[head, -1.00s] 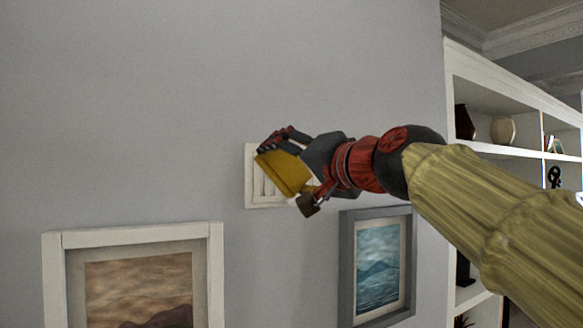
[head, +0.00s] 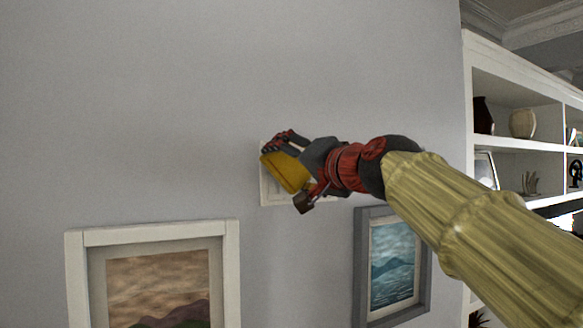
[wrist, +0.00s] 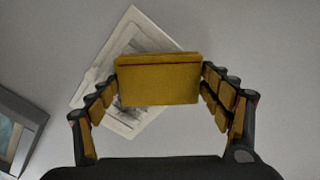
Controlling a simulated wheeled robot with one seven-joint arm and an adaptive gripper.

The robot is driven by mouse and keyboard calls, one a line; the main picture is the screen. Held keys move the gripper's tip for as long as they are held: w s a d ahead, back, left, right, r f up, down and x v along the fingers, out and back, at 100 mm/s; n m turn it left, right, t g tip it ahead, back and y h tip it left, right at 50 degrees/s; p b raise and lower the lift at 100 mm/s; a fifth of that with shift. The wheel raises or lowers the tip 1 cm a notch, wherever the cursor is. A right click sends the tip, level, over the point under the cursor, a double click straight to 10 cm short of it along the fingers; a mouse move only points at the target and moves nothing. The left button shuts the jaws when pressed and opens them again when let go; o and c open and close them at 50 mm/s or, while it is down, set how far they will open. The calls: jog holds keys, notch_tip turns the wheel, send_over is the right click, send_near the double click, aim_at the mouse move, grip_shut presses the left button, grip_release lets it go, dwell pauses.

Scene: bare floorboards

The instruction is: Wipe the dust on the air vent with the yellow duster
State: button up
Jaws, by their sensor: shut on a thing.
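The yellow duster (head: 286,172) is a block held between the fingers of my gripper (head: 293,172). In the wrist view the duster (wrist: 157,82) spans between both fingers of my gripper (wrist: 160,85), which are shut on its two ends. The white air vent (head: 267,190) is on the grey wall behind the duster. In the wrist view the vent (wrist: 128,30) looks tilted, and the duster covers much of it. Whether the duster touches the vent cannot be told.
A white-framed picture (head: 232,270) hangs below left of the vent. A grey-framed picture (head: 427,262) hangs below right, under my arm. A white shelf unit (head: 467,90) with vases stands at the right. The wall above and left of the vent is bare.

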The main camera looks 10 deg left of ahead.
jog(key=shift+p+x, duration=0.4)
jog(key=shift+x, duration=0.6)
dwell(0.4)
jog(key=shift+d, duration=0.15)
jog(key=shift+w+d+f+b, duration=0.1)
jog(key=shift+w+d+b, duration=0.35)
jog(key=shift+d+b, duration=0.05)
jog(key=shift+w+d+b, duration=0.4)
jog(key=shift+w+d, duration=0.25)
jog(key=shift+d, duration=0.35)
jog(key=w+d, duration=0.5)
jog(key=d, duration=0.1)
jog(key=shift+d+b, duration=0.2)
jog(key=shift+b, duration=0.25)
jog(key=shift+a, duration=0.1)
